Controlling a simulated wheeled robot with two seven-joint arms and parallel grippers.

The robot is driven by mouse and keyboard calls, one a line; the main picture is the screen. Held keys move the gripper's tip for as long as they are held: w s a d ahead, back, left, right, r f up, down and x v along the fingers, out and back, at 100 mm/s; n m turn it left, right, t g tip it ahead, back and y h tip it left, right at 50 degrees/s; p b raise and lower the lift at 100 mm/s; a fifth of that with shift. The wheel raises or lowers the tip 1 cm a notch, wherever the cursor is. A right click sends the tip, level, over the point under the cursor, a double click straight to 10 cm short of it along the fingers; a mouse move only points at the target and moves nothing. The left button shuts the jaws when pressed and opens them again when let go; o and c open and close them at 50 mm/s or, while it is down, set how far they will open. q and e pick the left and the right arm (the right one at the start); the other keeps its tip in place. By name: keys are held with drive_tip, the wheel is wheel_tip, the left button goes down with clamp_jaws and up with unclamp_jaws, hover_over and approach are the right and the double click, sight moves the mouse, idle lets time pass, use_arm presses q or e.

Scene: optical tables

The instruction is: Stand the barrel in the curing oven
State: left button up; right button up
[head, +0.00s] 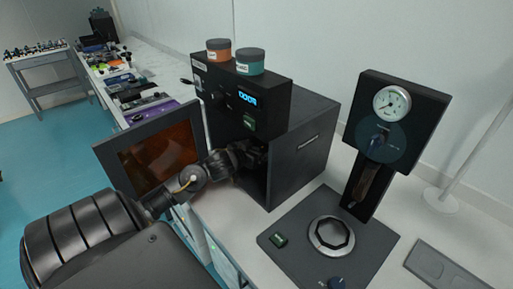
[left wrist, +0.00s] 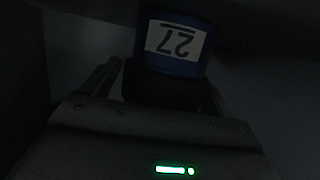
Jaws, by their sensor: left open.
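The curing oven (head: 305,150) is a black box with a blue lit display, and its door (head: 155,155) with an amber window stands open to the left. My left gripper (head: 250,154) reaches into the dark oven opening. In the left wrist view, the barrel (left wrist: 178,42) is a dark blue piece with a white label reading 27, upside down in the picture. The fingers of my open left gripper (left wrist: 160,90) lie on either side of its dark lower part. Whether they touch it, and what the barrel rests on, is too dark to tell. My right gripper is out of view.
An orange jar (head: 218,50) and a teal jar (head: 250,61) stand on top of the oven. A press with a round gauge (head: 391,103) and a ring fixture (head: 332,236) stands to the right. A grey plate (head: 445,265) lies at the front right.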

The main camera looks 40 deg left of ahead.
use_arm(q)
drive_tip(key=shift+s+r, duration=0.1)
drive_tip(key=shift+r, duration=0.1)
drive_tip(key=v, duration=1.2)
drive_tip(key=shift+p, duration=0.3)
